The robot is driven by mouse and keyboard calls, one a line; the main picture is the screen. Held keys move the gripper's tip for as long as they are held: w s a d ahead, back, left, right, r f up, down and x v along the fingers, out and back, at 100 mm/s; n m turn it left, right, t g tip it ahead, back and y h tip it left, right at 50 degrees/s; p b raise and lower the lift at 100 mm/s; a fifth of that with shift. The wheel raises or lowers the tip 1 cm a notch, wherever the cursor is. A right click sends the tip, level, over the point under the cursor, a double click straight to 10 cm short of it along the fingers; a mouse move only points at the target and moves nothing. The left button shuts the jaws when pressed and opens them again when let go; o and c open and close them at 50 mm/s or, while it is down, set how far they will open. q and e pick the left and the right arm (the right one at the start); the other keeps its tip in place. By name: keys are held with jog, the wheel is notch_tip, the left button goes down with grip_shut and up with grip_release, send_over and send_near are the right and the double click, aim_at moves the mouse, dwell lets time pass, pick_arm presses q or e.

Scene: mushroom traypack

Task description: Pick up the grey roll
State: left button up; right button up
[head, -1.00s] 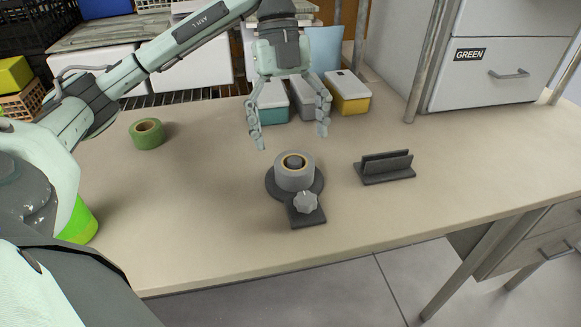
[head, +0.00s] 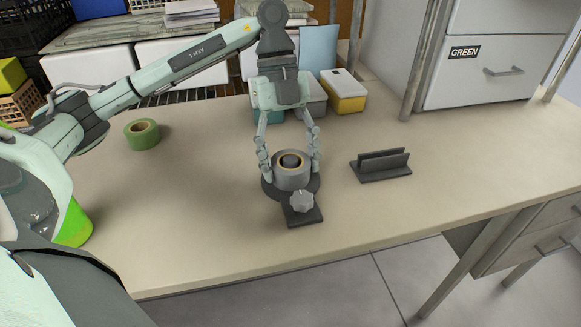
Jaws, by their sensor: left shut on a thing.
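The grey roll (head: 291,176) sits around the hub of a dark round holder (head: 303,214) that has a pale knob (head: 301,200) on its front arm. My left gripper (head: 289,168) comes down from above, with one finger on each side of the roll. It is shut on the roll, which still rests on the holder. The holder's hub shows through the roll's core. My right gripper is not in view.
A green roll (head: 142,134) lies on the table (head: 200,220) at the left. A dark slotted stand (head: 381,166) is to the right of the holder. Yellow (head: 344,92) and grey boxes stand behind. A drawer cabinet (head: 490,80) is at the back right. The table's front is clear.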

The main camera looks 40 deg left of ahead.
pick_arm(q)
jog(key=c, duration=0.3)
jog(key=shift+r, duration=0.15)
